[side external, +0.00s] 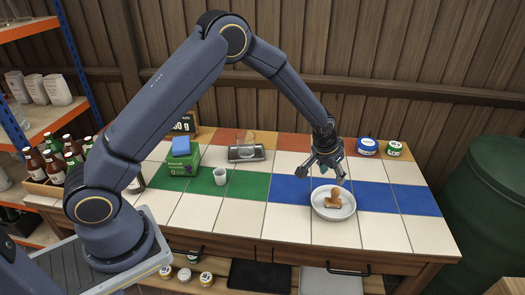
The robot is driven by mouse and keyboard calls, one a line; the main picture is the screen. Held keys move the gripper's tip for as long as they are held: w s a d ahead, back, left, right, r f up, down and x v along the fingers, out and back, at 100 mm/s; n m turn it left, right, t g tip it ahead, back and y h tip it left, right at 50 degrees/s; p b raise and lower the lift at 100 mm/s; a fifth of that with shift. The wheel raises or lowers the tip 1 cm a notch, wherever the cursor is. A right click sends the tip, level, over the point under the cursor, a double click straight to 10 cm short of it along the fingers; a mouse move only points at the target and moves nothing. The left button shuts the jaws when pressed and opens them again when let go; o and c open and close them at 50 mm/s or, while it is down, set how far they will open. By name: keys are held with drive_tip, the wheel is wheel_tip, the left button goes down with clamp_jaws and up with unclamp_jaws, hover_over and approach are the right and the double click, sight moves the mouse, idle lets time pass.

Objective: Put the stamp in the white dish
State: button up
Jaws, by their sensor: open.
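The white dish (344,212) rests on the tiled counter, over the blue and white tiles right of centre. The stamp (334,198), a small tan wooden-looking piece, lies inside the dish. My gripper (331,178) is open just above and behind the dish, its fingers pointing down. The fingers look empty, and they appear apart from the stamp, though the exact gap is hard to judge from this view.
A white cup (220,176) and a green box (180,163) with a blue block (181,145) stand to the left. Blue (367,146) and green (394,149) tins stand at the back right. The front right tiles are clear.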

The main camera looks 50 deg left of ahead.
drive_tip(key=s+a+f+v, duration=0.1)
drive_tip(key=a+v, duration=0.1)
drive_tip(key=v, duration=0.9)
drive_tip(key=s+a+v, duration=0.2)
drive_tip(key=v, duration=0.8)
drive_tip(key=s+a+r, duration=0.1)
drive_tip(key=s+r, duration=0.1)
drive_tip(key=s, duration=0.9)
drive_tip(key=s+a+r+t, duration=0.1)
drive_tip(key=s+r, duration=0.2)
drive_tip(key=s, duration=0.9)
drive_tip(key=shift+s+a, duration=0.2)
